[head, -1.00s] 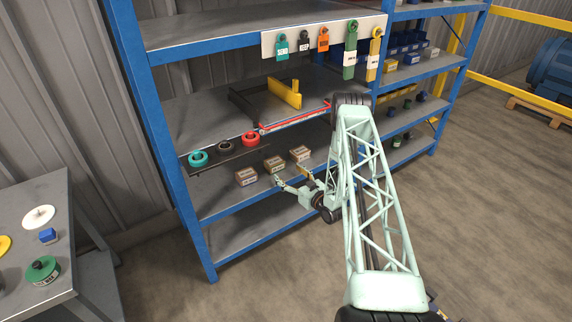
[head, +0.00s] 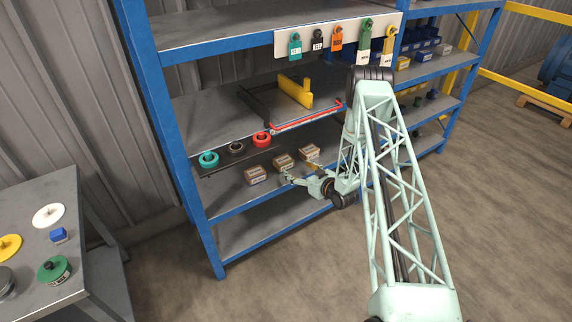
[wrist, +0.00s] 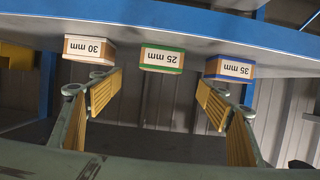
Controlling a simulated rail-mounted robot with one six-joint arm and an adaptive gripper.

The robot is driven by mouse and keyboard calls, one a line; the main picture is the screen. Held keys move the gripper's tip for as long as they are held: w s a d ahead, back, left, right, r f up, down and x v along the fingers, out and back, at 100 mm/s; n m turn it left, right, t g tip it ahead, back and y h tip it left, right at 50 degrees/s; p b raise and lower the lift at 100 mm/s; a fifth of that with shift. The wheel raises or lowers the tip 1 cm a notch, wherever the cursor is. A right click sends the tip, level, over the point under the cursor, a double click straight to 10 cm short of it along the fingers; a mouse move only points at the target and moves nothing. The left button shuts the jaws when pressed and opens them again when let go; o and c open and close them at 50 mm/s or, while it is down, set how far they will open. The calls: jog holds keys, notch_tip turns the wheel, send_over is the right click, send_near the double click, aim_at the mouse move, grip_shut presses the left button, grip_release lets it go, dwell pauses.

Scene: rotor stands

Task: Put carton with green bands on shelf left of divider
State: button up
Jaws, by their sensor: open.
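The carton with green bands (wrist: 162,59), marked 25 mm, is the middle one of three on a shelf in the wrist view, where everything appears upside down. It also shows in the head view (head: 283,161). My gripper (wrist: 160,84) is open and empty. Its two yellow-padded fingers are spread on either side of the green-banded carton's line, with their tips short of it. In the head view my gripper (head: 306,178) is in front of the cartons, partly hidden by its own links. The yellow upright divider (head: 295,91) stands on the shelf above.
A 30 mm carton (wrist: 89,50) and a blue-banded 35 mm carton (wrist: 230,67) flank the green-banded one closely. Teal, dark and red rings (head: 261,139) sit above the cartons. A red bar (head: 308,117) runs along the front of the divider's shelf (head: 205,122).

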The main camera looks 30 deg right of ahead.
aim_at(284, 160)
jog(key=shift+w, duration=0.1)
jog(key=shift+b+x, duration=0.55)
jog(key=shift+x, duration=3.65)
jog(key=shift+w, duration=0.1)
jog(key=shift+b+x, duration=0.55)
jog(key=shift+x, duration=2)
jog(key=shift+c, duration=0.9)
jog(key=shift+r, duration=0.1)
jog(key=c, duration=0.9)
jog(key=shift+r, duration=0.15)
